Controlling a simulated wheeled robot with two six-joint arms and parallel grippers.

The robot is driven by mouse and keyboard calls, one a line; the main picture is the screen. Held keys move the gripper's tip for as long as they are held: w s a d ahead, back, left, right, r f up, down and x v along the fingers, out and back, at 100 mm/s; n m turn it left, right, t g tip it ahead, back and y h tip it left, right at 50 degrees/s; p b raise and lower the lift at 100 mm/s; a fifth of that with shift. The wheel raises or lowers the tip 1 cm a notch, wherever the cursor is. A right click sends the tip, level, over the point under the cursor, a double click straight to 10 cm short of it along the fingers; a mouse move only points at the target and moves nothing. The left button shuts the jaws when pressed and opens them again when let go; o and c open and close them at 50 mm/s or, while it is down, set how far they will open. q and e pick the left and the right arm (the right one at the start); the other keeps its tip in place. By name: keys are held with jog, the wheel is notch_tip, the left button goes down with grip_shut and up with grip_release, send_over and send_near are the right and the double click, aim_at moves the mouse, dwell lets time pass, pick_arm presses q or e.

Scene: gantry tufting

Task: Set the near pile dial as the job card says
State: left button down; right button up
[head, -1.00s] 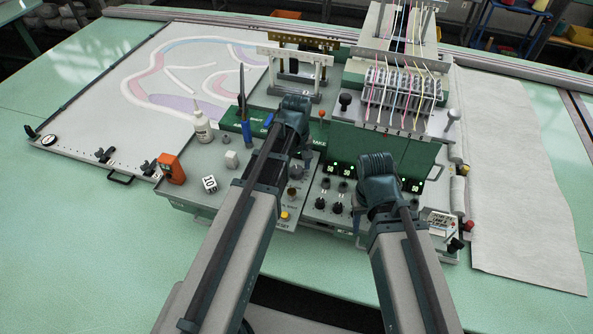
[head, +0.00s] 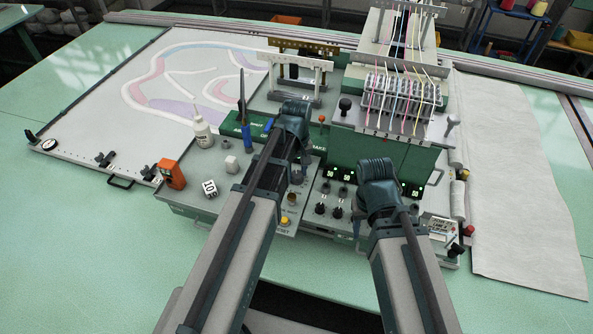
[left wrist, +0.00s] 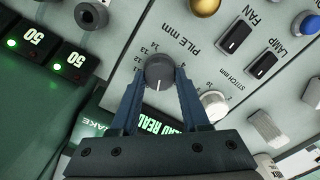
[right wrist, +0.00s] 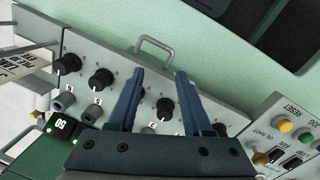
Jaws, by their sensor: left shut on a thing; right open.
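The dark round dial (left wrist: 159,72) labelled PILE mm sits on the grey panel in the left wrist view. A white pointer line on it points towards the bottom of that picture. My left gripper (left wrist: 159,88) is shut on this dial, one finger on each side. In the head view its fingers are hidden behind my wrist. The job card (head: 440,226) stands at the right end of the console; its text is too small to read surely. My right gripper (right wrist: 160,78) is open and empty above the knob panel, with a dark knob (right wrist: 165,106) showing between its fingers.
The FAN switch (left wrist: 234,38) and LAMP switch (left wrist: 263,65) are near the dial. Several other dark knobs (right wrist: 101,79) lie around the right gripper. A handle (right wrist: 155,44) edges that panel. A white bottle (head: 202,130) and an orange device (head: 171,173) stand left.

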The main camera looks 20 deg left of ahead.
aim_at(297, 174)
pick_arm(q)
jog(key=m, duration=0.4)
jog(key=shift+m, duration=0.4)
jog(key=m, duration=0.4)
jog(key=shift+m, duration=0.7)
jog(key=shift+c, duration=1.9)
grip_release()
jog(key=shift+r, duration=0.1)
notch_tip(297, 174, up, 14)
jog(key=p, duration=1.3)
jog(key=shift+f+p, duration=0.2)
jog(key=shift+p, duration=0.2)
